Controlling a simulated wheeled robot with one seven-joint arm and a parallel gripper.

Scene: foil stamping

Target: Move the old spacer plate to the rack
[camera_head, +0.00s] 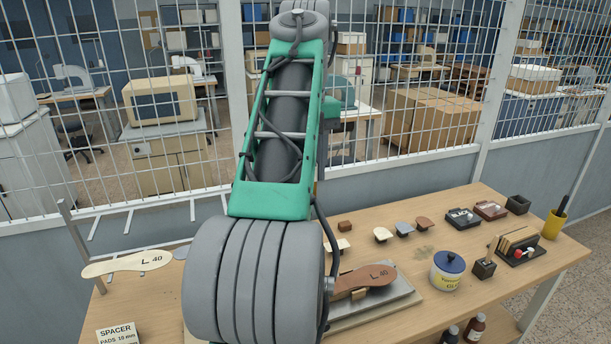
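My gripper is not in view; my green and grey arm fills the middle and hides part of the table. No part in view is plainly marked as the old spacer plate. A grey flat plate (400,297) lies on the table right of my arm, under a brown sole piece marked L 40 (362,280) that rests on a light block. A white sign reading SPACER PADS 10 mm (117,334) stands at the lower left; what is beneath it is cut off. A small holder with upright plates (520,246) stands at the right; I cannot tell whether it is the rack.
Bottles (475,327) stand low at the front. A wire fence (420,110) closes the back.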

